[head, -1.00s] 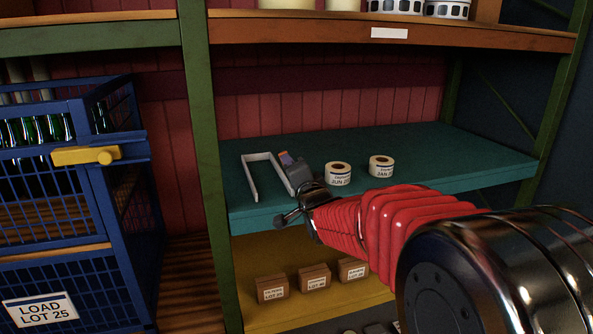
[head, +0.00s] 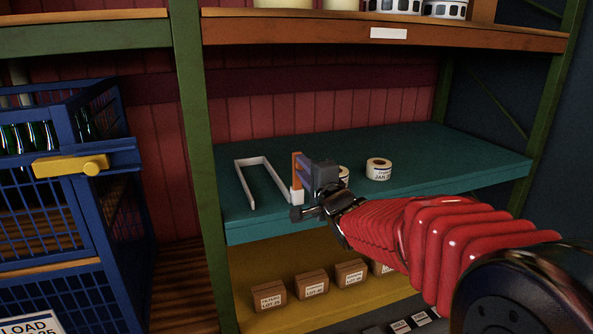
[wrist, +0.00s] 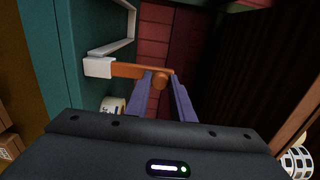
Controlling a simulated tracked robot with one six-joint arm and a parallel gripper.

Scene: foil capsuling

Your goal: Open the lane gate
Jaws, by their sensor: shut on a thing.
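The lane is a thin white U-shaped rail (head: 247,187) on the teal shelf. A white block (head: 297,196) stands at its front right corner and also shows in the wrist view (wrist: 98,67). The lane gate, an orange bar (head: 297,166), stands upright from this block. In the wrist view the orange bar (wrist: 131,71) runs from the block to a round knob (wrist: 160,78). My gripper (head: 304,167) is at the bar's upper end, its fingers (wrist: 161,84) shut on the knob end. The lane's front looks clear of the bar.
The teal shelf (head: 440,160) holds a label roll (head: 379,169) right of my gripper; another roll (head: 343,176) is mostly hidden behind it. A brown shelf (head: 480,35) is above. Small boxes (head: 312,284) stand below. A blue cage (head: 112,180) with a yellow latch (head: 70,166) is left.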

